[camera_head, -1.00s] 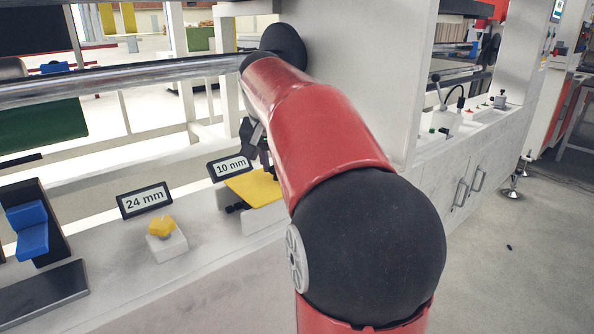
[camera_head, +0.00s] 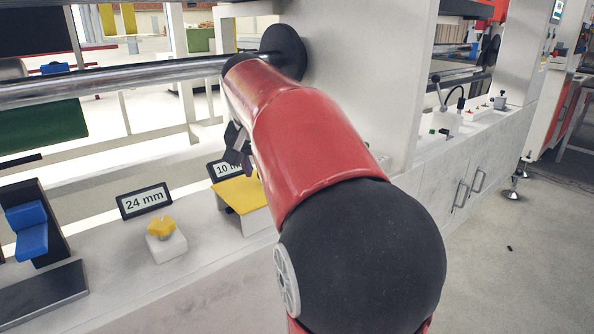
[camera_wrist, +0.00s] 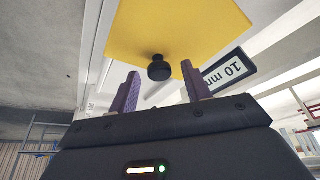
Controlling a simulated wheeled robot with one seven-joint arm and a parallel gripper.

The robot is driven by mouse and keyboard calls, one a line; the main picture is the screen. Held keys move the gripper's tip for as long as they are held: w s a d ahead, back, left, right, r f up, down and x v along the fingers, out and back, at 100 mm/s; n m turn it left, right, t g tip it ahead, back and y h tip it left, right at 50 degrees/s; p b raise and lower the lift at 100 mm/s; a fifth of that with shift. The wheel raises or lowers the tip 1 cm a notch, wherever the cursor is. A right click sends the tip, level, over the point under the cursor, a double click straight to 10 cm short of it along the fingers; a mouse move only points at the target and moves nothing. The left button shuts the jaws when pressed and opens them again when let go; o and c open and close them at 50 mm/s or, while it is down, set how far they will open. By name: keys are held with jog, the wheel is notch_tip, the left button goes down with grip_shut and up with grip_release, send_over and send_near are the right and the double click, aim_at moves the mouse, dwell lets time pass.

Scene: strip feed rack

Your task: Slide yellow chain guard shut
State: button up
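The yellow chain guard (camera_head: 238,194) is a flat plate on a white housing (camera_head: 255,222) beside the 10 mm sign. In the wrist view the guard (camera_wrist: 170,28) fills the top, with a round black knob (camera_wrist: 158,68) near its edge. My gripper (camera_wrist: 160,78) is open and empty, its two purple-grey fingers apart. The knob shows in the gap between the fingertips, and neither finger appears to touch it. In the head view my gripper (camera_head: 238,148) is above and behind the guard, partly hidden by my red arm, and the knob is hidden.
The 10 mm sign (camera_head: 222,168) stands behind the guard. To the left are a 24 mm sign (camera_head: 145,200), a yellow knob on a white block (camera_head: 163,230) and a blue block (camera_head: 28,230). A metal roller (camera_head: 120,82) crosses behind; a white panel (camera_head: 365,70) stands right.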

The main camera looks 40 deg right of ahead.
jog(key=p+v, duration=0.4)
jog(key=v, duration=0.2)
dwell(0.4)
jog(key=shift+a, duration=0.1)
dwell(0.3)
jog(key=s+a+f+n+t+y, duration=0.1)
jog(key=s+a+f+n, duration=0.3)
jog(key=s+a+f, duration=0.3)
jog(key=s+a+f+n+t+y, duration=0.1)
jog(key=s+a+f+n, duration=0.3)
jog(key=s+a+f, duration=0.4)
jog(key=s+y, duration=0.1)
jog(key=s, duration=0.3)
jog(key=shift+f+n, duration=0.3)
jog(key=shift+f, duration=0.1)
